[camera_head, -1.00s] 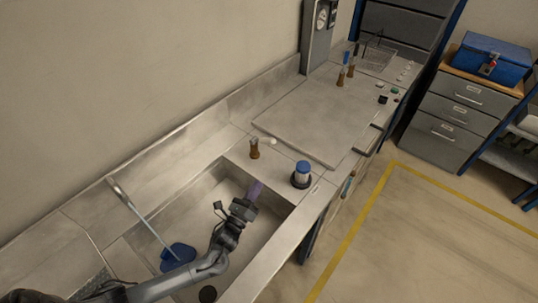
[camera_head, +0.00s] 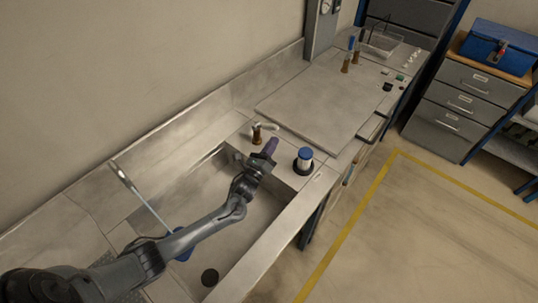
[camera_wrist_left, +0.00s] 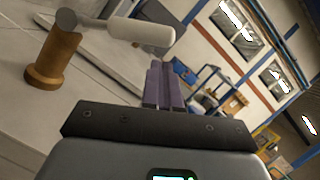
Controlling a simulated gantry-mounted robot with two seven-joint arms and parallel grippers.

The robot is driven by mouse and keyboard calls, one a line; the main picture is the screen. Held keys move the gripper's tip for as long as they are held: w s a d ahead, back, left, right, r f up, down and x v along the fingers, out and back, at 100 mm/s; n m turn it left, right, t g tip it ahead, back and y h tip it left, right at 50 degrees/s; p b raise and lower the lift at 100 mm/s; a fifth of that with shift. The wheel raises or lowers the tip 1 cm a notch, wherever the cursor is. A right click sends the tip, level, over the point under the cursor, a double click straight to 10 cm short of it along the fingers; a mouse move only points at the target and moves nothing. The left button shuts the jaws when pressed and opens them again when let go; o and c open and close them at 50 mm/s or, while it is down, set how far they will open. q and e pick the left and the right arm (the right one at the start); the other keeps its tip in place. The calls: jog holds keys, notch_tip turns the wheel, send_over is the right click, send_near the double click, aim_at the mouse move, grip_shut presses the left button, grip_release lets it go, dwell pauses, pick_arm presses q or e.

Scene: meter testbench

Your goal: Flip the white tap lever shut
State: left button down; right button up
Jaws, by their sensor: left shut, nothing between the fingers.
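The tap is a small brown-brass post (camera_head: 257,133) standing on the steel counter behind the sink's right end. Its white lever (camera_head: 268,126) sticks out to the right from the top. In the left wrist view the post (camera_wrist_left: 55,62) stands at upper left, with the lever (camera_wrist_left: 142,33) reaching right from a grey cap. My left gripper (camera_head: 270,147) has its purple fingers shut and empty, just in front of the tap. In the wrist view the fingertips (camera_wrist_left: 156,66) appear just below the lever's free end; I cannot tell whether they touch. My right gripper is out of view.
A blue-capped jar (camera_head: 305,158) in a dark holder stands close to the right of my gripper. The sink (camera_head: 248,232) lies below my arm, with a blue-ended stick (camera_head: 145,200) leaning in it. A flat steel panel (camera_head: 320,108) lies clear beyond the tap.

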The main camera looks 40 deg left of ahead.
pick_arm(q)
jog(key=shift+w+a+r, duration=0.4)
jog(key=shift+r, duration=0.25)
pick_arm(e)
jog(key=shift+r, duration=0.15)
pick_arm(q)
jog(key=shift+r, duration=0.1)
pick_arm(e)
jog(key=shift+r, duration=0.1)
